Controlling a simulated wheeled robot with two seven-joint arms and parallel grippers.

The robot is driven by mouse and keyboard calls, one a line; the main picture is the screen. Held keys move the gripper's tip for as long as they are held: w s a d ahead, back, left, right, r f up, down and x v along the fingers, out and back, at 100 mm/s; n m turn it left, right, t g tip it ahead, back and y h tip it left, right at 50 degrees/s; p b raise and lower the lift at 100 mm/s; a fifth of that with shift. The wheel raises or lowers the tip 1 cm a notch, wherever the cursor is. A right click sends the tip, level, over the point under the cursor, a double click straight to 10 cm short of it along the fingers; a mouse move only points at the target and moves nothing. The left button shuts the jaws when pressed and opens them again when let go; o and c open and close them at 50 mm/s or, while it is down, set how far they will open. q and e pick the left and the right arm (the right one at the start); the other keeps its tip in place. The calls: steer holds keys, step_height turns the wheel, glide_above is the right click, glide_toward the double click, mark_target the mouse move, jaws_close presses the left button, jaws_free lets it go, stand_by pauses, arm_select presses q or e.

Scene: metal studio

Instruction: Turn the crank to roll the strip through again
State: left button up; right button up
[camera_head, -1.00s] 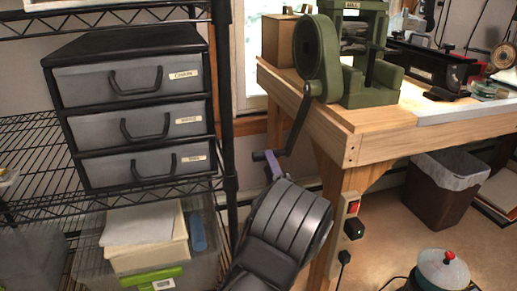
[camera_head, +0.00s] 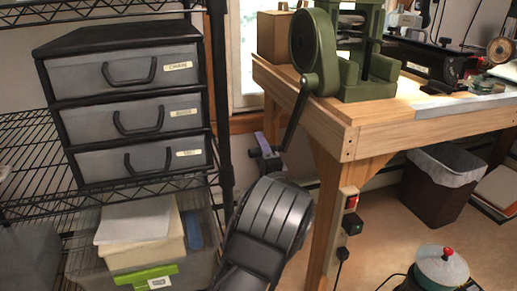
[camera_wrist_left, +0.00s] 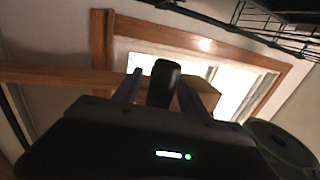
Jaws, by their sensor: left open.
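The green rolling mill (camera_head: 325,50) stands on the wooden bench, its crank arm (camera_head: 294,118) hanging down past the bench's left edge. The black crank handle (camera_wrist_left: 163,84) shows upright between my fingers in the left wrist view. My left gripper (camera_head: 268,146) is at the lower end of the crank arm. It is open, with one finger on each side of the handle (camera_wrist_left: 160,92); I cannot tell whether either finger touches it. A strip cannot be made out at the rollers. My right gripper is out of view.
A wire shelf with a grey drawer unit (camera_head: 130,105) and a clear bin (camera_head: 200,245) stands close on the left. The wooden bench (camera_head: 349,135) has a leg with a power switch (camera_head: 352,202) on it. A pot (camera_head: 441,268) and a waste bin (camera_head: 438,188) are on the right.

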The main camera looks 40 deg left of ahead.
arm_select(q)
steer(key=shift+w+a+r, duration=0.2)
steer(key=shift+w+a, duration=0.15)
steer(key=shift+a, duration=0.15)
jaws_close()
stand_by(1.2)
